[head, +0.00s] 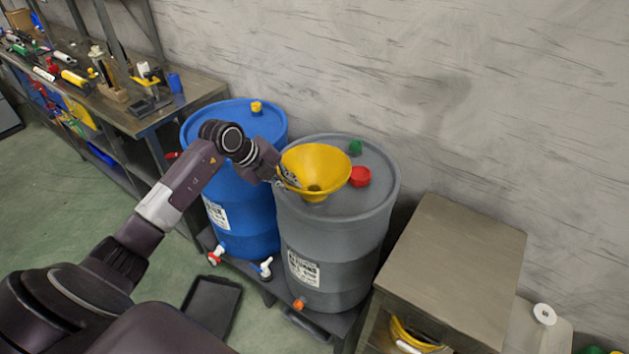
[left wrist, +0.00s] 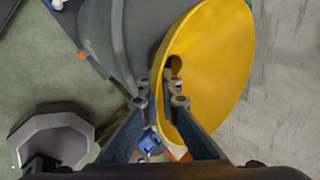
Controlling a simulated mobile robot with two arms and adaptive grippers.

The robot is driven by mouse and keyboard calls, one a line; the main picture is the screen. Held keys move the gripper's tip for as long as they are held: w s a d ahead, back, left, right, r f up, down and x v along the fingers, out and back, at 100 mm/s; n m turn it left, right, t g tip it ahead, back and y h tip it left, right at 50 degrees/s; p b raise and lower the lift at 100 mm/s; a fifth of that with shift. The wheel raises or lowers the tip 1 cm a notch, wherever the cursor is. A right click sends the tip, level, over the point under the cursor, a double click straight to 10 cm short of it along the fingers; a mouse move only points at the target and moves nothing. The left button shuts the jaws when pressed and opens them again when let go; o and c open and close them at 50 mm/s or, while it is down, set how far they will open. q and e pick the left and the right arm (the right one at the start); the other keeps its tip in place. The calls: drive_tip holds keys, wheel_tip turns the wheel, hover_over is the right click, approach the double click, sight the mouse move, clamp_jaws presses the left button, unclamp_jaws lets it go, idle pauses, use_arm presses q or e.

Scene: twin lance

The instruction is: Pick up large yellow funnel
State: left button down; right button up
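The large yellow funnel (head: 318,165) rests wide end up on the grey barrel's lid in the head view. My left gripper (head: 285,179) is at the funnel's left rim. In the left wrist view, the funnel (left wrist: 215,65) fills the right of centre, with its dark hole near the fingertips. The left gripper's fingers (left wrist: 160,101) reach to either side of the near rim. A gap shows between the fingertips, so they look partly open, and contact with the rim is unclear. My right gripper is not in view.
The grey barrel (head: 335,240) carries a red cap (head: 360,177) and a green cap (head: 355,147) beside the funnel. A blue barrel (head: 240,215) stands to its left. A cabinet (head: 455,260) stands at right, and a cluttered workbench (head: 160,118) at left. The wall is close behind.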

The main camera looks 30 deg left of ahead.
use_arm(q)
drive_tip(key=shift+r, duration=0.1)
idle(0.4)
drive_tip(key=shift+r, duration=0.5)
wheel_tip(320, 180, up, 19)
drive_tip(key=b, duration=0.3)
